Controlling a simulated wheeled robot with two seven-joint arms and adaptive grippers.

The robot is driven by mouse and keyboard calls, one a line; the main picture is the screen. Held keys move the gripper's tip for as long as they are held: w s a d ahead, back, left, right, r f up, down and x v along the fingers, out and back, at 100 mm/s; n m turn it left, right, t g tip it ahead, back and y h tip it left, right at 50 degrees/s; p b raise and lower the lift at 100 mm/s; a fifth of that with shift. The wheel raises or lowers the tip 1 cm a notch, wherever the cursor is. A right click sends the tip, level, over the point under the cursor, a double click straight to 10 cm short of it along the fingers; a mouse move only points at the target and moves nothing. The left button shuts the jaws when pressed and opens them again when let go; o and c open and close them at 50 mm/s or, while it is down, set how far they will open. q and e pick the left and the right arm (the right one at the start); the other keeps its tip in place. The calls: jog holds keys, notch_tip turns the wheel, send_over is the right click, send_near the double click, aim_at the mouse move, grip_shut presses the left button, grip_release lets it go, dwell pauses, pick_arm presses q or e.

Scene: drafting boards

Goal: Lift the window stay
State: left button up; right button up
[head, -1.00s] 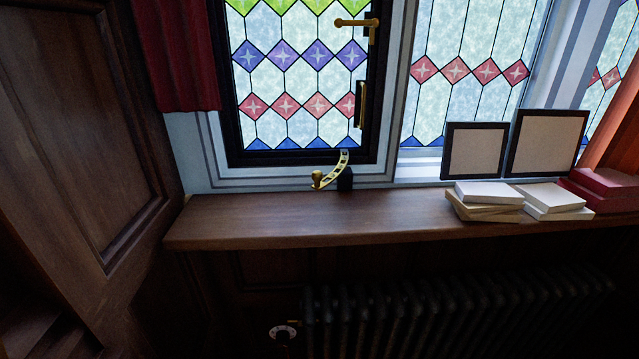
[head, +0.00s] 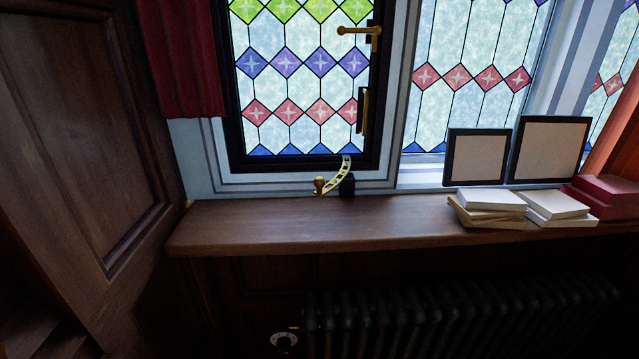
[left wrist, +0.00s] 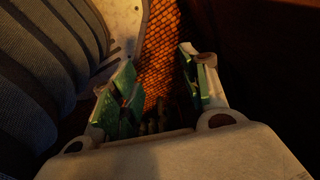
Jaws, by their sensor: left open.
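The window stay (head: 334,178) is a curved brass bar with holes and a small knob at its lower left end. In the head view it sits at the bottom of the dark-framed stained glass window (head: 300,90), just above the wooden sill, tilted up to the right. A small dark block (head: 347,186) is beside it. My left gripper (left wrist: 160,90) shows only in the left wrist view, with green-lined fingers spread apart and nothing between them. The stay is not visible in that view. My right gripper is in neither view.
The wooden sill (head: 270,228) is clear at its left and middle. Stacked books (head: 490,207), two framed panels (head: 548,148) and red boxes (head: 606,190) stand at its right. A radiator (head: 460,315) is below, a wood panel (head: 80,130) at left, and a red curtain (head: 180,60) beside the window.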

pick_arm(q)
jog(key=w+d+r+t, duration=0.1)
jog(key=w+r, duration=0.6)
jog(key=r, duration=0.7)
jog(key=w+d+r+t+h, duration=0.15)
jog(key=w+r, duration=0.55)
jog(key=r, duration=0.8)
jog(key=w+d+r+t, duration=0.15)
jog(key=w+r, duration=0.45)
jog(key=r, duration=0.8)
jog(key=m+t+h, duration=0.6)
jog(key=t+h, duration=0.2)
jog(key=h, duration=0.2)
send_near(316, 185)
jog(key=v, duration=0.2)
jog(key=shift+s+a+f, duration=0.1)
jog(key=shift+s+a, duration=0.05)
jog(key=shift+a, duration=0.1)
jog(key=p+x, duration=0.4)
jog(key=x, duration=0.8)
jog(key=shift+x, duration=0.95)
